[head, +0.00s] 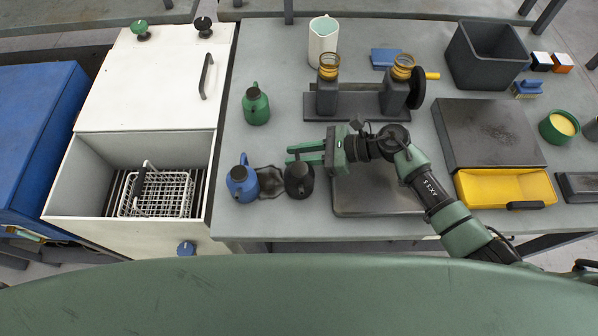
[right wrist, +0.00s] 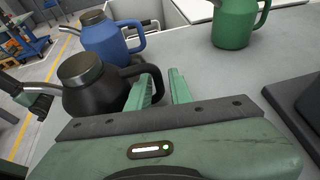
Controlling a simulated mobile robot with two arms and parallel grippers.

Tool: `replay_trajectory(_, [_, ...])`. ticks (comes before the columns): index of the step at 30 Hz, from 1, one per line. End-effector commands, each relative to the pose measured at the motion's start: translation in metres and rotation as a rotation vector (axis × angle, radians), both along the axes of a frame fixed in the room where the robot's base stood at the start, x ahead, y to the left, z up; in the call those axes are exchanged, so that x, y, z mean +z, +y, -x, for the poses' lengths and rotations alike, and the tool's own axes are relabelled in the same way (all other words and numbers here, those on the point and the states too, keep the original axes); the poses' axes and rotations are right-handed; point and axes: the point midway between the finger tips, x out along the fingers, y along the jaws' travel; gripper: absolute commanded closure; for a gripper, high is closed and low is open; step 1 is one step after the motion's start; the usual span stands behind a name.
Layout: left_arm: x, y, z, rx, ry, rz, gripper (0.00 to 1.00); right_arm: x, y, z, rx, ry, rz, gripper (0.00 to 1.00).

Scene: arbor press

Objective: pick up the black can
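The black can (head: 299,181) stands upright on the grey bench in the head view, left of the dark plate. It also shows in the right wrist view (right wrist: 88,92), with its handle on the gripper side and its spout to the left. My right gripper (head: 291,155) is just behind the can in the head view, its fingers pointing left. In the right wrist view its two fingers (right wrist: 163,72) are apart, close to the can's handle. The left finger hides part of the handle, and I cannot tell whether they touch. My left gripper is not in view.
A blue can (head: 242,181) stands left of the black one, with a dark patch (head: 270,181) between them. A green can (head: 256,105) is farther back. The arbor press stand (head: 350,106) is behind my gripper. A white cabinet (head: 140,90) with an open bay adjoins the bench.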

Motion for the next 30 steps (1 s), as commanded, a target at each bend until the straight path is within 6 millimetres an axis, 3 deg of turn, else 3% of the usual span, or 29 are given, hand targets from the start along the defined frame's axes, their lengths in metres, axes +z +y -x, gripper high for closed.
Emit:
replay_trajectory(6, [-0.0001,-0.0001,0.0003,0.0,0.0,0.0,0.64,-0.0015,0.0015,-0.0002,0.0,-0.001,0.001,0.79])
replay_trajectory(7, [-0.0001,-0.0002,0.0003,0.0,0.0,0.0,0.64,-0.0014,0.0016,-0.0002,0.0,-0.001,0.001,0.82])
replay_trajectory(9, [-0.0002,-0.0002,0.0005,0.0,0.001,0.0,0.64,-0.0014,0.0015,-0.0002,0.0,-0.001,0.001,1.0])
replay_trajectory(30, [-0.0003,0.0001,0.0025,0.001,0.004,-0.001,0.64,-0.0011,0.0011,-0.0002,0.0,-0.001,0.0,1.0])
